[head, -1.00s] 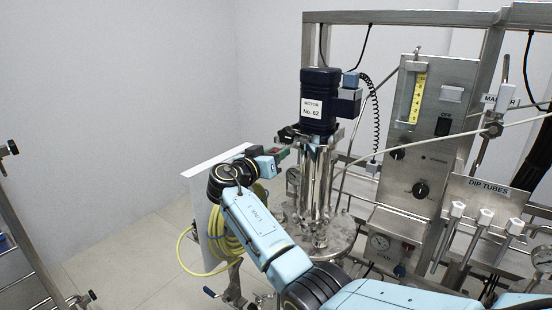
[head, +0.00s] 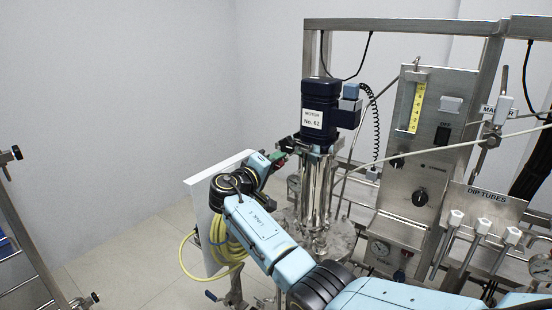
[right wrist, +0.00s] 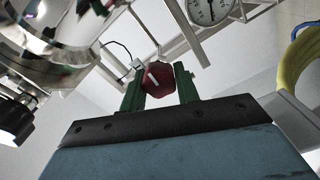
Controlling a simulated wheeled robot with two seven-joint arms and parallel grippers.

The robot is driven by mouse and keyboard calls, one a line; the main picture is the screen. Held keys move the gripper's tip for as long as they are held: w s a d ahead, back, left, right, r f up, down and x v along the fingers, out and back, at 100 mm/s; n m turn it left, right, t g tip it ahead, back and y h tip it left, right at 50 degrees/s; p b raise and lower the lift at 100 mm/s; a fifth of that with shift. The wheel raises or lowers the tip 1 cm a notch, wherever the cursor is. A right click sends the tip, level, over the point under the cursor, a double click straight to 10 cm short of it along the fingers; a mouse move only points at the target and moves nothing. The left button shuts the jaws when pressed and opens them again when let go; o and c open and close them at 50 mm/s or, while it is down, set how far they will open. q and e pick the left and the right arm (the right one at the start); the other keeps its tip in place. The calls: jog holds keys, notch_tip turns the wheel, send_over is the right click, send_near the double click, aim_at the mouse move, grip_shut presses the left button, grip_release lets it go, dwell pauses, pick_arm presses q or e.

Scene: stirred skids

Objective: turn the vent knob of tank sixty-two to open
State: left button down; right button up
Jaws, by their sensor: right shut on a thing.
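The motor labelled No. 62 (head: 313,118) stands upright on the shiny steel column of the tank (head: 318,190). My right gripper (head: 279,158) is beside the column's upper left side, just below the motor. In the right wrist view its green fingers (right wrist: 160,85) are shut on the red vent knob (right wrist: 157,77), which sits between them. A white mark on the knob's face runs slantwise. In the head view the knob is hidden by the gripper. My left gripper is not in view.
A coiled yellow hose (head: 225,252) hangs behind my right arm, by a white panel (head: 203,205). A control panel (head: 428,140) with dark knobs stands to the right, with dip tubes (head: 470,225) beside it. A steel frame (head: 30,240) stands at far left.

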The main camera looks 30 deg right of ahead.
jog(key=n+p, duration=0.2)
jog(key=n, duration=0.3)
jog(key=shift+f, duration=0.2)
jog(key=shift+p, duration=0.3)
jog(key=o, duration=1)
jog(key=shift+a, duration=0.15)
jog(key=b+v, duration=0.1)
jog(key=v, duration=1.2)
jog(key=shift+a+b, duration=0.1)
jog(key=shift+b, duration=0.2)
